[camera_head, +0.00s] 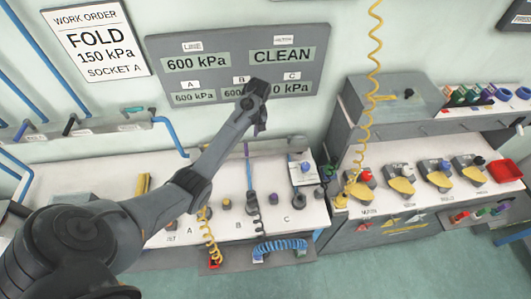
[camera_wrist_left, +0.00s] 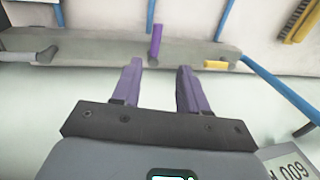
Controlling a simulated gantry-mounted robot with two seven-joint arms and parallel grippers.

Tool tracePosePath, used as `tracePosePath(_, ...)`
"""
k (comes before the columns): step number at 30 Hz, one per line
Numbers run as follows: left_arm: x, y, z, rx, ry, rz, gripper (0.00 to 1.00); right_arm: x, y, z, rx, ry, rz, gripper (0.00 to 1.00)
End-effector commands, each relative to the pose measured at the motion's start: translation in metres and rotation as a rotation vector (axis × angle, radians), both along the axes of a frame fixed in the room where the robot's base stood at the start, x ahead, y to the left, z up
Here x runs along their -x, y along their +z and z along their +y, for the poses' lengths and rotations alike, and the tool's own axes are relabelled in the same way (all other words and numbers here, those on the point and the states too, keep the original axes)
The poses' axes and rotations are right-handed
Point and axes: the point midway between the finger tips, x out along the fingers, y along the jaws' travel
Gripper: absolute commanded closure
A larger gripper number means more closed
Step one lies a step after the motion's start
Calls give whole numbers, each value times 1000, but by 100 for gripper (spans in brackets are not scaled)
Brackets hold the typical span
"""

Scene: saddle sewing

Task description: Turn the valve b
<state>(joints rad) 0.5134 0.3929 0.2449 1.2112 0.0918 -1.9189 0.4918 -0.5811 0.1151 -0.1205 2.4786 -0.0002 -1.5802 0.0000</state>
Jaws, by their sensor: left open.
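In the left wrist view a purple handle (camera_wrist_left: 156,42) stands on a grey wall rail (camera_wrist_left: 100,45), lined up with the gap between my fingers. My left gripper (camera_wrist_left: 158,80) is open, and nothing shows between its fingers. A yellow handle (camera_wrist_left: 215,65) sits to the right on that rail and a dark one (camera_wrist_left: 46,55) to the left. I cannot read which handle is valve B. In the head view my left gripper (camera_head: 261,128) hangs in front of the gauge panel (camera_head: 165,50), which has fields A, B and C. My right gripper is not in view.
Blue pipes (camera_head: 168,135) run along the wall near the rail. The white bench (camera_head: 110,172) below carries stations marked A, B and C with coiled hoses (camera_head: 280,245). A grey box (camera_head: 395,100) and yellow-topped devices (camera_head: 400,185) stand on the right.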

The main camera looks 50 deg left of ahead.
Motion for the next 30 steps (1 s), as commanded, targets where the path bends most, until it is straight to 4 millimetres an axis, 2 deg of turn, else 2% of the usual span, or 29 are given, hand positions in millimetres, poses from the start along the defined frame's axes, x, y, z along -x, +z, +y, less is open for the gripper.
tracePosePath(5, -1, -6, 6, 15, 36, 5, 57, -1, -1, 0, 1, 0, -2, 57)
tracePosePath(21, 13, -83, 14, 14, 33, 5, 57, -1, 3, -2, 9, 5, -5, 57)
tracePosePath(30, 16, -103, 16, 13, 32, 3, 57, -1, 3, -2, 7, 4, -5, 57)
